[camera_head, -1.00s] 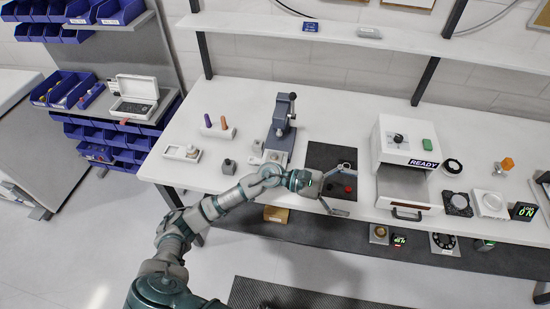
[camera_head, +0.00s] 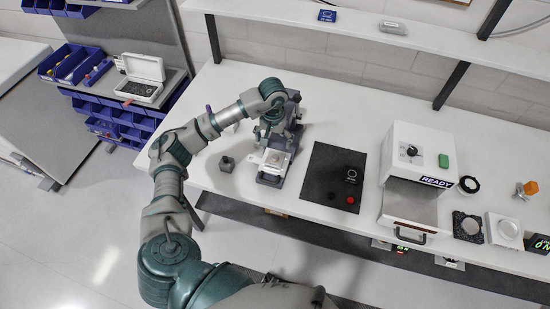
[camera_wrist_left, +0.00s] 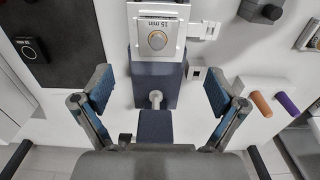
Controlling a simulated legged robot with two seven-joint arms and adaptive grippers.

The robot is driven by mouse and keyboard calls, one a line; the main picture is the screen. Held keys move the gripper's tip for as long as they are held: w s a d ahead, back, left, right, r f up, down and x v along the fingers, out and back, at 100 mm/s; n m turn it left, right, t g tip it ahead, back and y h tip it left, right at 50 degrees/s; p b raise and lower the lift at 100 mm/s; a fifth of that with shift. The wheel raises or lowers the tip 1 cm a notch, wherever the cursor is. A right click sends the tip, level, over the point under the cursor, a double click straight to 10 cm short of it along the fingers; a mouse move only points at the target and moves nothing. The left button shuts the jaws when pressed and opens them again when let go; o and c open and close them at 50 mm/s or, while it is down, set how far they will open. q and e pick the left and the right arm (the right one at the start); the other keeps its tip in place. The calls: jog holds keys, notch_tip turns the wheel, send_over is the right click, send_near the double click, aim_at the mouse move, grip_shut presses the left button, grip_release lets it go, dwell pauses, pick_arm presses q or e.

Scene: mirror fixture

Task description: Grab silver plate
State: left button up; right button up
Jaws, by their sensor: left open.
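A small silver-white square plate (camera_wrist_left: 173,22) with a round, orange-ringed centre and a "15 min" label sits at the blue-grey lever press (camera_wrist_left: 158,82) in the left wrist view. In the head view the press (camera_head: 269,179) stands left of the black mat, with the pale plate (camera_head: 271,158) on its front part. My left gripper (camera_wrist_left: 159,88) is open and empty in the left wrist view, its fingers spread over the press, apart from the plate. In the head view my left gripper (camera_head: 272,133) hangs over the press and partly hides it. My right gripper is not in view.
A black mat (camera_head: 325,180) with a red button lies right of the press. A white machine marked READY (camera_head: 405,150) stands further right. A white square block with a silver disc (camera_head: 507,230) is at the right. A small grey block (camera_head: 227,164) stands left of the press.

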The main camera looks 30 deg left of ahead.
pick_arm(q)
send_over(275, 156)
notch_tip(275, 156, down, 4)
jog(key=shift+s+f, duration=0.1)
jog(key=shift+s, duration=0.05)
jog(key=shift+a+f+p, duration=0.1)
jog(key=shift+f+p, duration=0.4)
jog(key=shift+f, duration=0.45)
notch_tip(275, 156, down, 4)
jog(key=shift+f+p, duration=0.25)
jog(key=shift+p, duration=0.45)
jog(key=shift+f, duration=0.1)
jog(key=c, duration=1.4)
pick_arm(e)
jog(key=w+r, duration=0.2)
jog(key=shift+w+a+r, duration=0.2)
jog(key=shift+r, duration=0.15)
pick_arm(q)
jog(key=shift+o, duration=0.2)
